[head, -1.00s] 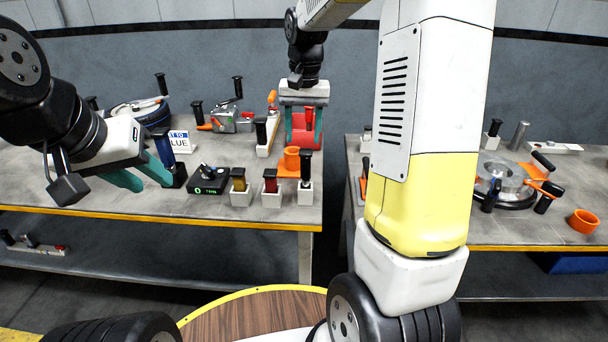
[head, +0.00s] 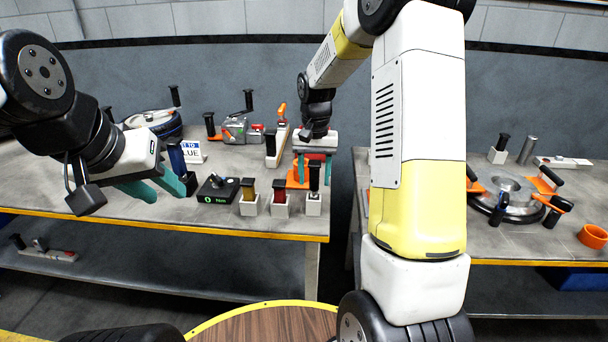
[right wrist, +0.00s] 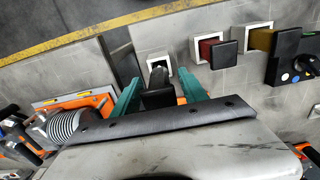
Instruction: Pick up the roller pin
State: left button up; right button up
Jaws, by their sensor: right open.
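A black-handled pin (head: 314,178), which I take to be the roller pin, stands upright in a small white holder (head: 314,205) near the left table's front edge. In the right wrist view its dark handle (right wrist: 158,92) lies between my right gripper's teal fingers, with a gap on each side. My right gripper (head: 314,178) is open around or just above the handle and points down; it also shows in the right wrist view (right wrist: 159,80). My left gripper (head: 162,188) has its teal fingers apart, holding nothing visible, at the table's front left beside a blue-handled tool (head: 176,154).
Red (head: 280,191) and yellow (head: 249,190) pins stand in white holders left of the black one. An orange fixture (head: 298,178) lies close behind. A second table (head: 490,240) with a wheel hub is right, across a gap.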

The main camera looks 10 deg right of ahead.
jog(key=shift+c, duration=0.4)
grip_shut()
jog(key=shift+r, duration=0.15)
